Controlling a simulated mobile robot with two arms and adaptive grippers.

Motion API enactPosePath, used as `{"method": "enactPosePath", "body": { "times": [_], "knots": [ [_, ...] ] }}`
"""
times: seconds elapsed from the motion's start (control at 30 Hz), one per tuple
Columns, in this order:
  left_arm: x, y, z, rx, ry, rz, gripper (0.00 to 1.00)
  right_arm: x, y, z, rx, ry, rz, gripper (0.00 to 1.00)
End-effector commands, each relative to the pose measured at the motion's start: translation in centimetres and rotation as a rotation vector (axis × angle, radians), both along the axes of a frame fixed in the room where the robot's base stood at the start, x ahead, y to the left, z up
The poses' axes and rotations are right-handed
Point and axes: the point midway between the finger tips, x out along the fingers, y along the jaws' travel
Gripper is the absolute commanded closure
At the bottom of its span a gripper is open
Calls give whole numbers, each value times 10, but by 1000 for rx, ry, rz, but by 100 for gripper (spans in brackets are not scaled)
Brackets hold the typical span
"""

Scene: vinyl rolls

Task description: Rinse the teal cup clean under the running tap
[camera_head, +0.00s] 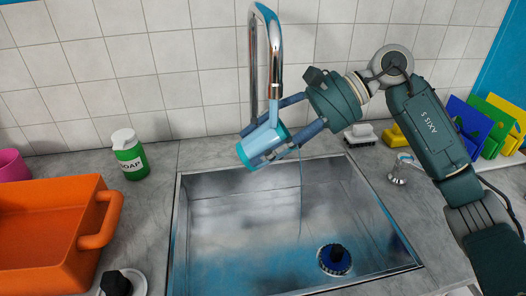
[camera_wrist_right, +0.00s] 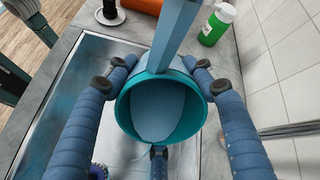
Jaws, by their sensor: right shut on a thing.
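My right gripper (camera_head: 248,148) is shut around the teal cup (camera_head: 262,147), above the sink basin (camera_head: 215,230). The cup is tilted under the tap (camera_head: 275,50). A pale blue water stream (camera_head: 274,113) runs from the spout to the cup. In the right wrist view, blue fingers (camera_wrist_right: 155,92) surround the teal cup (camera_wrist_right: 124,122), its open mouth facing the camera. The stream (camera_wrist_right: 175,38) reaches into the mouth, and the inside looks pale blue. A thin line of water falls from the cup's side towards the basin. My left gripper is not in view.
A blue round drain piece (camera_head: 334,262) lies in the basin. A green soap bottle (camera_head: 130,157) and an orange bin (camera_head: 40,240) stand left. Brushes (camera_head: 361,131), a tap lever (camera_head: 398,173) and coloured boards (camera_head: 470,118) are right. The tiled wall is close behind the tap.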

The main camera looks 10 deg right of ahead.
Motion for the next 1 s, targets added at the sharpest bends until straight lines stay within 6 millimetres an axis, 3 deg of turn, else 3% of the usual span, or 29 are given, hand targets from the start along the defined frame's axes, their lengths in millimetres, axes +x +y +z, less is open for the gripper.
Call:
{"method": "enactPosePath", "body": {
  "times": [0.53, 1.0],
  "knots": [
    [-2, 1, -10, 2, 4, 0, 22, -14, 15, 0, 1, -2, 0, 68],
    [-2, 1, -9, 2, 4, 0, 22, -14, 15, 1, 1, -1, 1, 68]
  ]
}}
